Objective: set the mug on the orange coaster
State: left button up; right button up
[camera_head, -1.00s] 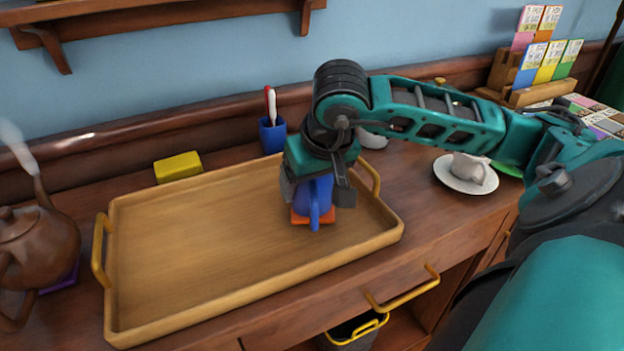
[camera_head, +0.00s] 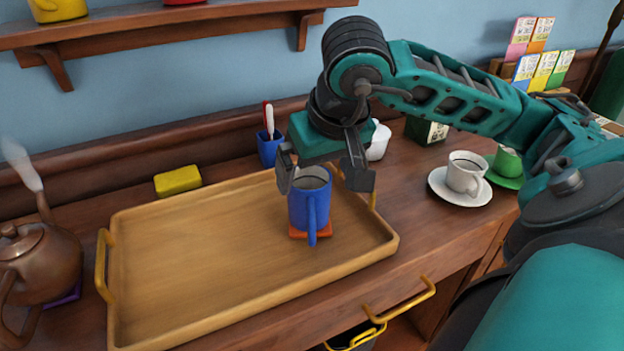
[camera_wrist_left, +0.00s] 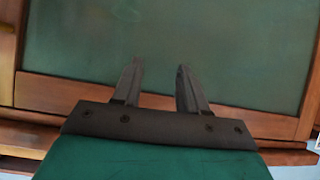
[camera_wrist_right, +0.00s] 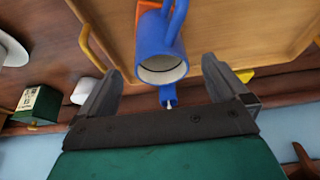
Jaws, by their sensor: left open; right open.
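The blue mug (camera_head: 309,207) stands upright on the orange coaster (camera_head: 298,232), which lies on the wooden tray near its right side. The mug covers most of the coaster. My right gripper (camera_head: 325,182) is open just above and behind the mug's rim, with a finger to each side and nothing held. In the right wrist view the mug (camera_wrist_right: 160,50) shows beyond the open fingers, with an orange corner of the coaster (camera_wrist_right: 148,5) behind it. My left gripper (camera_wrist_left: 160,85) is open and empty, facing a green panel in a wood frame.
The tray (camera_head: 190,255) is otherwise empty. Behind it are a yellow block (camera_head: 178,180) and a blue cup holding a toothbrush-like item (camera_head: 270,150). A brown teapot (camera_head: 40,262) steams at left. A white cup on a saucer (camera_head: 465,175) stands at right.

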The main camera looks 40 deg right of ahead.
pick_arm(q)
jog(key=shift+s+a+f+p, duration=0.1)
jog(key=shift+s+a+p, duration=0.1)
jog(key=shift+a+p, duration=0.2)
pick_arm(e)
jog(key=v, duration=0.4)
pick_arm(q)
jog(key=shift+s, duration=0.1)
